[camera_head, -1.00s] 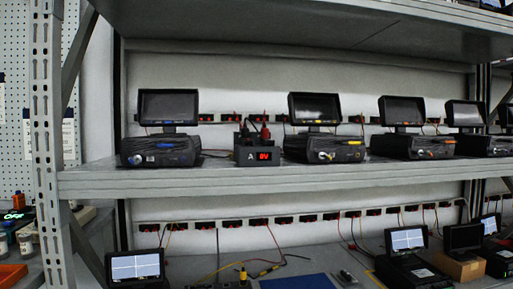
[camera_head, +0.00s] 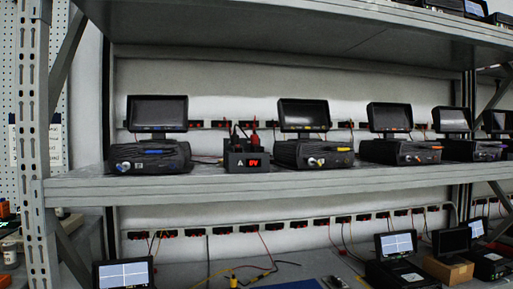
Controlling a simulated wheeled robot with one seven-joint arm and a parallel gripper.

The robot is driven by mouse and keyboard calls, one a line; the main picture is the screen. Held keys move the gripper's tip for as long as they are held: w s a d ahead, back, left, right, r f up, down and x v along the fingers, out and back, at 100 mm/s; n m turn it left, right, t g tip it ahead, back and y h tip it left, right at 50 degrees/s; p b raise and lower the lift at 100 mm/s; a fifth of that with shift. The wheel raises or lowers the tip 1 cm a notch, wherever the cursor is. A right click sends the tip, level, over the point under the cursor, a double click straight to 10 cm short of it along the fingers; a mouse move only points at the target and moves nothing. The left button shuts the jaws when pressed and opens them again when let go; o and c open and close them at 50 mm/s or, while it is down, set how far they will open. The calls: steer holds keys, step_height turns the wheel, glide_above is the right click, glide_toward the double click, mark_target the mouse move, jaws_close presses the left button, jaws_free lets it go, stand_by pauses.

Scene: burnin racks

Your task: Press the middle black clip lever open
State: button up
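Small black clips with red marks sit in a row along the wall behind the upper shelf, one of them left of the meter box (camera_head: 195,124). A second row of black clips (camera_head: 222,231) runs along the wall below that shelf. Each clip is too small to show its lever or whether it is open, and I cannot tell which is the middle one. My gripper is not in view.
The grey upper shelf (camera_head: 290,181) carries several black units with small dark monitors (camera_head: 157,112), which partly hide the clip row. A rack post (camera_head: 31,150) stands at left. The lower bench holds a lit screen (camera_head: 124,274), loose wires and more units at right.

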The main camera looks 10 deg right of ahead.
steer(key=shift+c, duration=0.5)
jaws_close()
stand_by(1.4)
